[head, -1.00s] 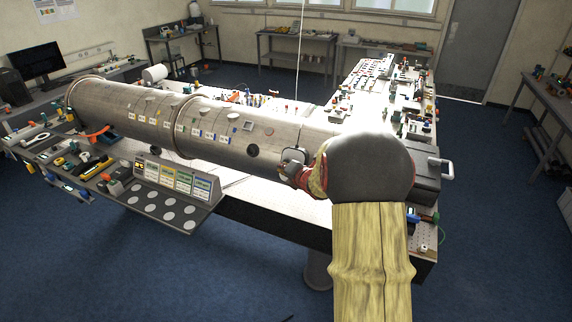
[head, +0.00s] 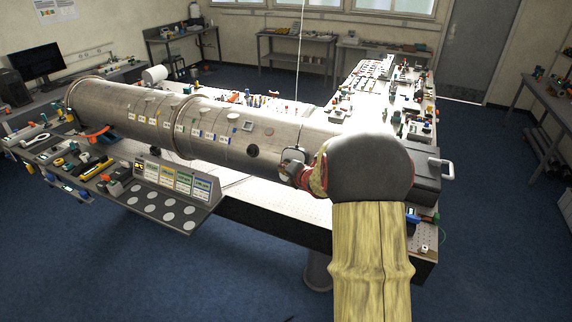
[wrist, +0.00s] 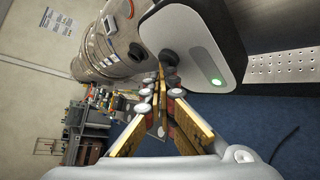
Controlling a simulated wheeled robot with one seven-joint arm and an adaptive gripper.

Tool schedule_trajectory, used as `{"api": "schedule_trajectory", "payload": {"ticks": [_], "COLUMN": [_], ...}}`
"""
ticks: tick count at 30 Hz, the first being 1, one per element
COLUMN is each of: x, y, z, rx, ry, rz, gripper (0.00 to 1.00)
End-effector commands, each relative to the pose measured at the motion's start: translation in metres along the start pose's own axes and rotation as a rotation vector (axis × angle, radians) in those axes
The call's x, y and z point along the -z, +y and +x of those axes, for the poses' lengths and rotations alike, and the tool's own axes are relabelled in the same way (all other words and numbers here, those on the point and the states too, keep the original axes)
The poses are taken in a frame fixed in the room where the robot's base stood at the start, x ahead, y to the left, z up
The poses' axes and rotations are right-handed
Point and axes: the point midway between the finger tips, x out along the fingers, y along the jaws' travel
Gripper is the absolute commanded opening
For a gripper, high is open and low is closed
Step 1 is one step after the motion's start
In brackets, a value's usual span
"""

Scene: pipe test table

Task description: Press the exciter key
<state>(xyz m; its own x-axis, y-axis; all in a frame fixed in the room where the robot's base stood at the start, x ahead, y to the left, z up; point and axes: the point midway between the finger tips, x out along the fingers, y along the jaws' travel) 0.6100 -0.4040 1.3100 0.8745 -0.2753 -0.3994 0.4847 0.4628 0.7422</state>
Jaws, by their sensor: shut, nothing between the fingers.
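In the wrist view a dark box with a pale front panel (wrist: 186,30) stands close by on the right, with a lit green spot (wrist: 216,82) and a dark round knob or key (wrist: 168,57) at its lower left. I cannot tell for sure which part is the exciter key. My gripper (wrist: 160,76) is shut and empty, its yellowish fingers meeting just below the dark round part. Whether the tips touch it is not clear.
The large metal pipe (head: 130,107) lies along the table, and also shows in the wrist view (wrist: 118,40). A perforated tabletop (wrist: 283,66) borders the box. A sloped panel with labels and pale discs (head: 165,207) stands before the pipe. Blue floor (head: 100,270) is open in front.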

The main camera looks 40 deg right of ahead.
Motion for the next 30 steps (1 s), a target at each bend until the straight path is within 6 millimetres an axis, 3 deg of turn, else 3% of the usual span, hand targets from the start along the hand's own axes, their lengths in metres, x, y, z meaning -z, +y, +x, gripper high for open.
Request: {"api": "schedule_trajectory", "payload": {"ticks": [30], "x": [0.009], "y": [0.01], "z": [-0.013], "rx": [-0.001], "ry": [-0.001], "rz": [0.0], "gripper": [0.0]}}
